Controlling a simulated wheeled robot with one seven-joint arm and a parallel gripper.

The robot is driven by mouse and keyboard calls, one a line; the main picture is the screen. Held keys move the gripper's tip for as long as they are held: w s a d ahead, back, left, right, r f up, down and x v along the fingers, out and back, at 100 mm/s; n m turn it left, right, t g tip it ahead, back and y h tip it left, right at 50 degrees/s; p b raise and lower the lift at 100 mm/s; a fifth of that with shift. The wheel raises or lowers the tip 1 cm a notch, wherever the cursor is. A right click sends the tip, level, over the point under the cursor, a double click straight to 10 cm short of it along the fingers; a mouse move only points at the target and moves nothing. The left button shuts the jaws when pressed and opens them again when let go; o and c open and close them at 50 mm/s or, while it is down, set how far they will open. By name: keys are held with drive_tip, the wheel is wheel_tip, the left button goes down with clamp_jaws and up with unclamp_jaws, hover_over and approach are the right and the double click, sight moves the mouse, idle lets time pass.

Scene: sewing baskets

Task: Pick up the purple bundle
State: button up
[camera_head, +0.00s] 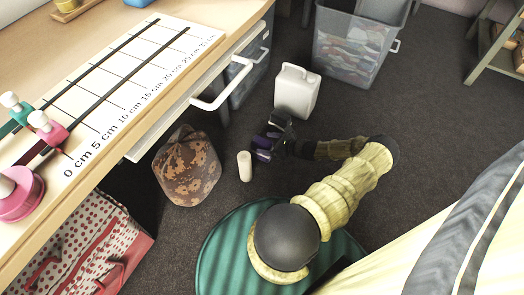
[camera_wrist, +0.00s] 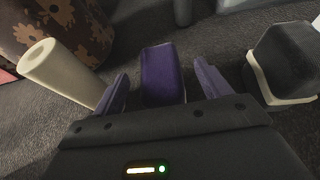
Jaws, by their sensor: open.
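The purple bundle (camera_wrist: 162,74) is a dark purple block on the grey carpet. In the wrist view it lies between the two purple fingers of my gripper (camera_wrist: 163,86), with a gap showing on each side. The gripper is open, and the bundle's near end is hidden by the gripper body. In the head view the bundle (camera_head: 261,143) is a small dark purple patch between the fingers of my gripper (camera_head: 267,146), low by the floor.
A cream cylinder (camera_head: 244,166) stands close by on the left, with a brown patterned bag (camera_head: 187,168) beyond it. A white jug (camera_head: 296,91) stands behind. A dark block with a cream band (camera_wrist: 285,65) is at right in the wrist view. The desk (camera_head: 140,120) overhangs at left.

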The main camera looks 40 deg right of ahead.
sight(262, 143)
drive_tip(key=shift+w+a+f+b, duration=0.45)
drive_tip(key=shift+w+f+b, duration=0.25)
drive_tip(key=shift+w+f, duration=0.15)
drive_tip(key=shift+w+a, duration=0.15)
drive_tip(key=shift+w, duration=0.25)
drive_tip(key=shift+r, duration=0.1)
drive_tip(key=shift+c, duration=0.3)
drive_tip(key=c, duration=1)
